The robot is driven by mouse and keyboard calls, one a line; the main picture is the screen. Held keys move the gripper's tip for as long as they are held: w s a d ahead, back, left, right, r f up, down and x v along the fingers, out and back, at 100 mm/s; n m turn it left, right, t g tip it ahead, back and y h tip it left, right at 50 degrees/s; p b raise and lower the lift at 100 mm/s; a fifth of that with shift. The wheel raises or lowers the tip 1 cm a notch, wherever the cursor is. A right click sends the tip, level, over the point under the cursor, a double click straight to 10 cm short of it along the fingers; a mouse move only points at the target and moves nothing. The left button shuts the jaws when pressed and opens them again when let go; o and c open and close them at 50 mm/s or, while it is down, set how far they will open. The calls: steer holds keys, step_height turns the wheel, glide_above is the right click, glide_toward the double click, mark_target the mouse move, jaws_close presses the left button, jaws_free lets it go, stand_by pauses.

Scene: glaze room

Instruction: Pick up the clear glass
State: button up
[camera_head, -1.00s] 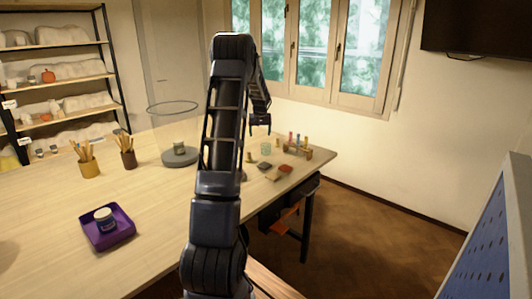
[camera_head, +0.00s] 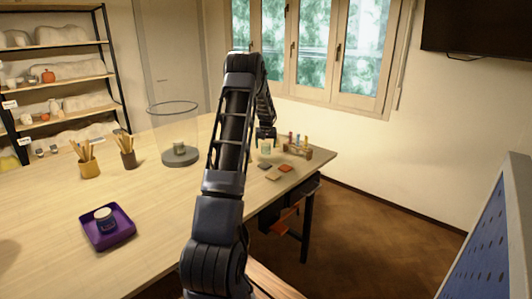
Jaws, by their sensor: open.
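A small clear glass (camera_head: 265,148) with a faint green tint stands on the wooden table (camera_head: 150,215) near its far right end. My gripper (camera_head: 266,138) points down right above the glass, close to its rim. It is open, with nothing seen between the fingers. The fingers are small and dark here, and I cannot tell whether they touch the glass. My own arm passes in front of the table just left of it.
A wooden rack (camera_head: 298,151) with coloured vials stands just right of the glass. Small tiles (camera_head: 286,168) lie in front. Left are a large transparent cylinder on a grey base (camera_head: 181,158), pencil cups (camera_head: 89,168) and a purple tray (camera_head: 107,240) with a jar (camera_head: 105,219).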

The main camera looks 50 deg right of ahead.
mark_target(266, 148)
steer(key=x, duration=0.3)
steer(key=shift+d+f, duration=0.1)
steer(key=shift+d, duration=0.05)
steer(key=c, duration=1.2)
steer(key=shift+o, duration=0.2)
